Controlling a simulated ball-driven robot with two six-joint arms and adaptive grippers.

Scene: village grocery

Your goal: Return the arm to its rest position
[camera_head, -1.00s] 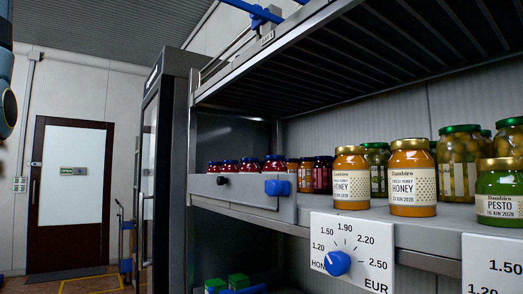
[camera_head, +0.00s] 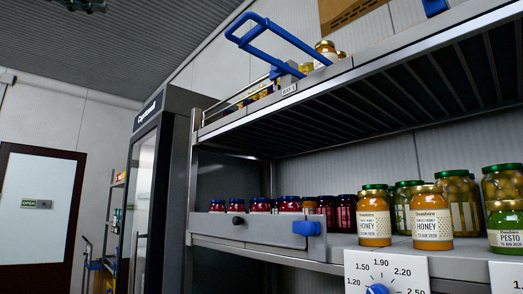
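Neither of my grippers and no part of my arms shows in the head view. Whether the grippers are open or shut is hidden from me. The view is filled by a grey metal shelf unit (camera_head: 300,100) on the right and the room on the left.
Two honey jars (camera_head: 374,216) (camera_head: 432,217), green-lidded jars (camera_head: 461,203) and a pesto jar (camera_head: 506,227) stand on the middle shelf. Dark red jars (camera_head: 290,205) stand further left. A blue handle (camera_head: 283,40) juts from the upper shelf. A dial card (camera_head: 387,272) hangs below. A door (camera_head: 40,215) stands left.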

